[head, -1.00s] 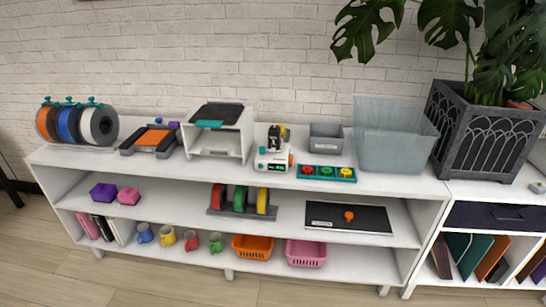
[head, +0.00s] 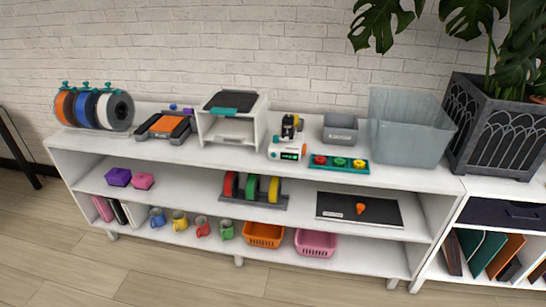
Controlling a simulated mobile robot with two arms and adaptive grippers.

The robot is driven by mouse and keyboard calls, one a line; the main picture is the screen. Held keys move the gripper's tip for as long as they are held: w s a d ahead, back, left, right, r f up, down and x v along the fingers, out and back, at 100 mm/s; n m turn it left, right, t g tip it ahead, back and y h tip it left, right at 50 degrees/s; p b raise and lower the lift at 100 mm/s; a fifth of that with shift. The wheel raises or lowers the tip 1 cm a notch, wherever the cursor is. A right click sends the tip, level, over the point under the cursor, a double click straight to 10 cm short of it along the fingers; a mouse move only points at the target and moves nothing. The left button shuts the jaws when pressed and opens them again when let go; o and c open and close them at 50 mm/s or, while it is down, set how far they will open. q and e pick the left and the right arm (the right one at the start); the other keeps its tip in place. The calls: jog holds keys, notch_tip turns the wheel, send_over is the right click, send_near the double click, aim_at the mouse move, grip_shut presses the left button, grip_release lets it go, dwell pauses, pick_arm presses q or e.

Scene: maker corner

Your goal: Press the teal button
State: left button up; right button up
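A teal button panel (head: 347,168) lies on the white shelf's top, right of centre in the head view. It carries a red button (head: 320,159), a green-yellow button (head: 340,162) and a yellow button (head: 359,163). No separate teal button can be made out on it. A small white machine (head: 277,150) with a green-lit display stands just left of the panel. A white open-fronted box machine (head: 205,125) with a teal front piece (head: 232,110) stands further left. Neither of my grippers is in view.
A grey bin (head: 340,136) stands behind the panel, and a large translucent tub (head: 405,140) to its right. A plant in a dark planter (head: 497,135) is at far right. Filament spools (head: 118,110) stand at left. The shelf edge in front of the panel is clear.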

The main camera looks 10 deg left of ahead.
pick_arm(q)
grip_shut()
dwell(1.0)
